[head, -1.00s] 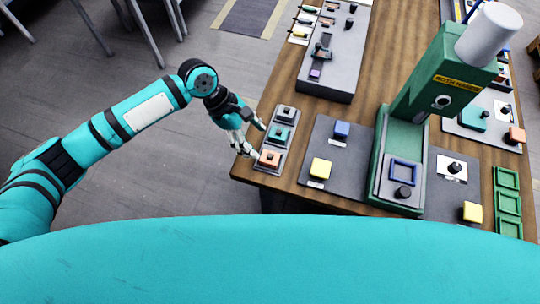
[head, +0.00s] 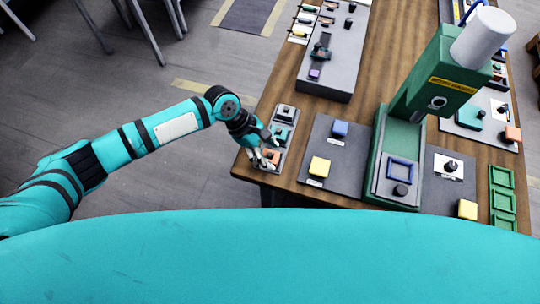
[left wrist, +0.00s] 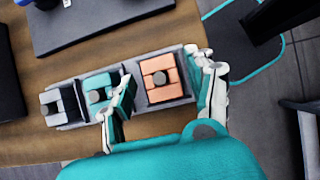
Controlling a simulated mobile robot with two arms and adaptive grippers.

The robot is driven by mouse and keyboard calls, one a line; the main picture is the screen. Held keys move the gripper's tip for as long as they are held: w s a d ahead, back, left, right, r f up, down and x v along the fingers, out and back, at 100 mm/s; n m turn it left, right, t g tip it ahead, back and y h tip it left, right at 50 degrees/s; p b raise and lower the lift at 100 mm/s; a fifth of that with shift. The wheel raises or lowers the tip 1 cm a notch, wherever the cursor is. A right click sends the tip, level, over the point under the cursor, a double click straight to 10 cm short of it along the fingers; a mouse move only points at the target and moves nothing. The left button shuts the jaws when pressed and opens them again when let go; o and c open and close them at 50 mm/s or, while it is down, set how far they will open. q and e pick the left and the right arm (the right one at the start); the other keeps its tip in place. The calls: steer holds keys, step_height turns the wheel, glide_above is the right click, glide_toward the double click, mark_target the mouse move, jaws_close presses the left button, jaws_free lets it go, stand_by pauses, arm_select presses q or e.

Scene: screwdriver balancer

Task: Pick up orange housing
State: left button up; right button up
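The orange housing (left wrist: 160,92) is a square block with a dark round knob on top. It sits in the end slot of a grey tray (left wrist: 183,100) at the table's left front corner. My left gripper (head: 271,150) is open above that end of the tray. In the left wrist view its fingers (left wrist: 168,86) stand on either side of the orange housing, one over the teal housing (left wrist: 97,84) and one past the tray's end. Whether a finger touches the orange housing cannot be told. My right gripper is not in view.
A grey housing (left wrist: 55,106) fills the tray's far slot. A dark mat with a blue block (head: 340,129) and a yellow block (head: 320,167) lies to the right. A green press (head: 398,150) stands beyond. Another orange block (head: 513,134) is at far right.

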arm_select(q)
steer(key=c, duration=1)
steer(key=shift+o, duration=0.2)
steer(key=shift+r, duration=0.15)
